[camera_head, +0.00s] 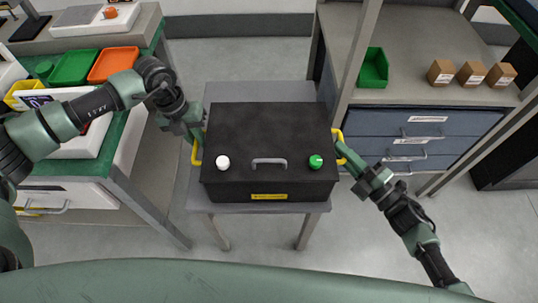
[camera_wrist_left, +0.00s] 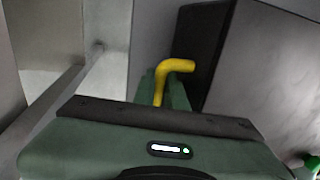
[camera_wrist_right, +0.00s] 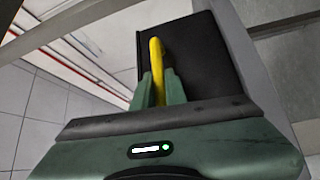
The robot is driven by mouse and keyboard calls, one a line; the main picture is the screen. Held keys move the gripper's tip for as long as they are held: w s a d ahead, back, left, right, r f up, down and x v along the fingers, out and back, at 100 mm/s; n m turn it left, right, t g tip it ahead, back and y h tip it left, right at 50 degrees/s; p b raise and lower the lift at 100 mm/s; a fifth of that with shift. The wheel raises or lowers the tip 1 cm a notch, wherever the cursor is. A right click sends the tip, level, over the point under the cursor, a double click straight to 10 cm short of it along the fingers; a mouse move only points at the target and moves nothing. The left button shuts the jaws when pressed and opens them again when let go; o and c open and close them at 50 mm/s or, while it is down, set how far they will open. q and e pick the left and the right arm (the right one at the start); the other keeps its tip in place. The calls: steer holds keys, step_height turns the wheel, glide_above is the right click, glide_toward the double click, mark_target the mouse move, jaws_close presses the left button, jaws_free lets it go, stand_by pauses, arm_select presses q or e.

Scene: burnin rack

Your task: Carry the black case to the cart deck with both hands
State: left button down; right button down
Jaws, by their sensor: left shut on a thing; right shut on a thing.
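The black case (camera_head: 268,135) is in the middle of the head view, with a grey front handle, a white knob, a green knob and a yellow label. It is over a small grey table (camera_head: 240,92); I cannot tell whether it rests on it or is just above. My left gripper (camera_head: 196,138) is shut on the left yellow handle, which also shows in the left wrist view (camera_wrist_left: 175,68). My right gripper (camera_head: 341,152) is shut on the right yellow handle, seen between the fingers in the right wrist view (camera_wrist_right: 157,68). I cannot identify the cart deck for certain.
At the right, a grey workbench (camera_head: 425,92) with blue drawers holds a green bin (camera_head: 374,69) and brown boxes (camera_head: 471,74). An upright post stands near the case's right side. Open floor shows behind.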

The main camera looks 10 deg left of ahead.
arm_select(q)
steer(key=shift+w+a+r, duration=0.1)
steer(key=shift+r, duration=0.15)
arm_select(e)
steer(key=shift+r, duration=0.1)
